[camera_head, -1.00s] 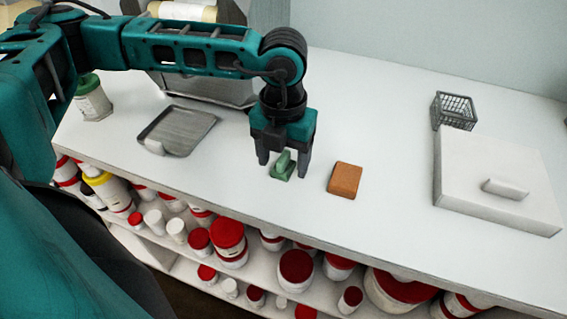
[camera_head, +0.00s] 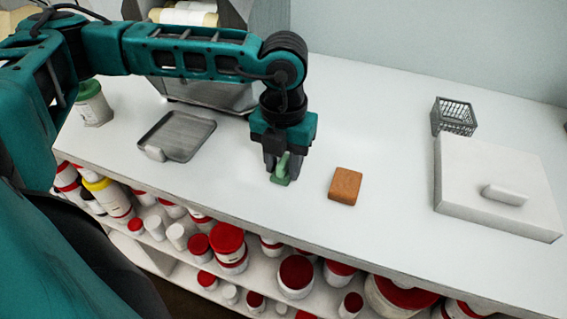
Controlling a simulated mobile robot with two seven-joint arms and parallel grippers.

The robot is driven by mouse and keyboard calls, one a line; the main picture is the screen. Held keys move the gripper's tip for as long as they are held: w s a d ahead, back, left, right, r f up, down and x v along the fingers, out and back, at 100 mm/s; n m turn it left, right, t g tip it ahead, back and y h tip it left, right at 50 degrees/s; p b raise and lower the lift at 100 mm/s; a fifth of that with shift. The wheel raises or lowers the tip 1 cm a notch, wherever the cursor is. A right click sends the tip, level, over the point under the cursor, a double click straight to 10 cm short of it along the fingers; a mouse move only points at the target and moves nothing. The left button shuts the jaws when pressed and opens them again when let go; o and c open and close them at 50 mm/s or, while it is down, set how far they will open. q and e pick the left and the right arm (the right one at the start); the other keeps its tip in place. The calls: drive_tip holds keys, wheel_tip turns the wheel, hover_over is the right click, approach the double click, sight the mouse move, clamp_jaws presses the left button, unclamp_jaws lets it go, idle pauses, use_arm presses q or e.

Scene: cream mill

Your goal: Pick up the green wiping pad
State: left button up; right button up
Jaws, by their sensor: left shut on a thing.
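The green wiping pad (camera_head: 281,174) is on the white counter near its front edge, left of the orange-brown block. My left gripper (camera_head: 282,165) points down from above and is shut on the pad's upright part. The fingers cover part of the pad. The pad's base looks to be at the counter surface; I cannot tell whether it touches. My right gripper is not in the view.
An orange-brown block (camera_head: 345,186) lies just right of the pad. A grey tray (camera_head: 178,137) and a green-lidded jar (camera_head: 93,104) are left. A wire basket (camera_head: 453,116) and a white lidded box (camera_head: 487,177) are right. Red-lidded jars (camera_head: 296,272) fill the shelf below.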

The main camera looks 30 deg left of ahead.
sight(284, 160)
use_arm(q)
wheel_tip(284, 160, up, 20)
drive_tip(key=p, duration=0.1)
drive_tip(key=shift+f, duration=0.15)
idle(0.3)
